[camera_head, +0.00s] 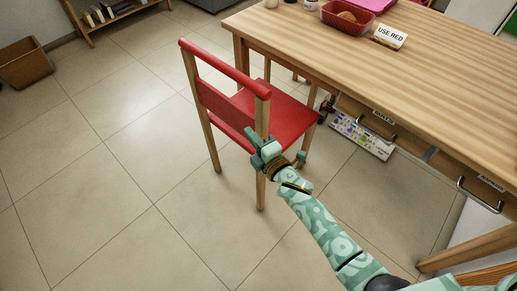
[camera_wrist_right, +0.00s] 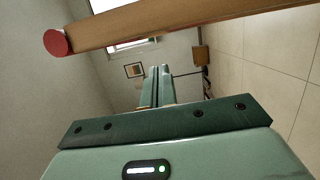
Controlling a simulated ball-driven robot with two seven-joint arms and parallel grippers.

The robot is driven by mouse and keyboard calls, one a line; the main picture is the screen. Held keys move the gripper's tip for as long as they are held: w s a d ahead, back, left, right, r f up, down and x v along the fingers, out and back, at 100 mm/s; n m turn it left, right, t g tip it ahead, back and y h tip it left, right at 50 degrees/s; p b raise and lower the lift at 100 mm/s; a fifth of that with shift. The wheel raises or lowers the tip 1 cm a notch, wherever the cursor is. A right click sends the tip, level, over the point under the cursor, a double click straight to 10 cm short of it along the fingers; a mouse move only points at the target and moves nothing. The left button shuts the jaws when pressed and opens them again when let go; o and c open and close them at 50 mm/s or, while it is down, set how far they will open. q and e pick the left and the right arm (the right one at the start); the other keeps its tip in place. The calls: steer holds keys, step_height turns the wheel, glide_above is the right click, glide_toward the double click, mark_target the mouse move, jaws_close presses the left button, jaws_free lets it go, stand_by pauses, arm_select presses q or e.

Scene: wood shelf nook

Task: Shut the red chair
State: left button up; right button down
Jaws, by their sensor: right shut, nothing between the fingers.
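The red chair (camera_head: 285,112) stands upright beside the wooden table (camera_head: 400,58), with its backrest on the side away from the table. Its seat reaches toward the table's near edge; I cannot tell whether any of it lies beneath the tabletop. My right gripper (camera_head: 258,147) is shut and empty, at the near wooden post of the backrest; I cannot tell if it touches. In the right wrist view the closed fingers (camera_wrist_right: 159,82) show, with a wooden bar with a red round end (camera_wrist_right: 57,42) crossing above, likely part of the chair. My left gripper is out of view.
A red tray (camera_head: 346,17) and a "USE RED" sign (camera_head: 389,36) are on the table. Drawers with handles (camera_head: 480,196) are below it. A brown bin (camera_head: 24,64) and a low shelf (camera_head: 104,15) stand at the back left. The tiled floor left of the chair is clear.

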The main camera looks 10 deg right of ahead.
mark_target(262, 129)
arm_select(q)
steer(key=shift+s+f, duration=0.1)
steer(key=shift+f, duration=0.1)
arm_select(e)
steer(key=shift+w+d, duration=0.4)
steer(key=shift+d, duration=0.3)
steer(key=shift+w+d, duration=0.4)
steer(key=shift+d, duration=0.25)
steer(key=shift+w+d, duration=0.1)
steer(key=shift+d, duration=0.1)
arm_select(q)
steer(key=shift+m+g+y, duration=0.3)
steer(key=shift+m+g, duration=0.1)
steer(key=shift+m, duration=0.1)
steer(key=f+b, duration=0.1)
steer(key=b, duration=0.1)
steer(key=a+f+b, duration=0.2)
steer(key=b, duration=0.1)
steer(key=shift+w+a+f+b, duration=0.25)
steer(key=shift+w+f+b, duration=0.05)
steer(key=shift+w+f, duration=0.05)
arm_select(e)
steer(key=w+d, duration=1.2)
steer(key=d, duration=0.5)
steer(key=shift+r, duration=0.25)
steer(key=shift+w, duration=0.1)
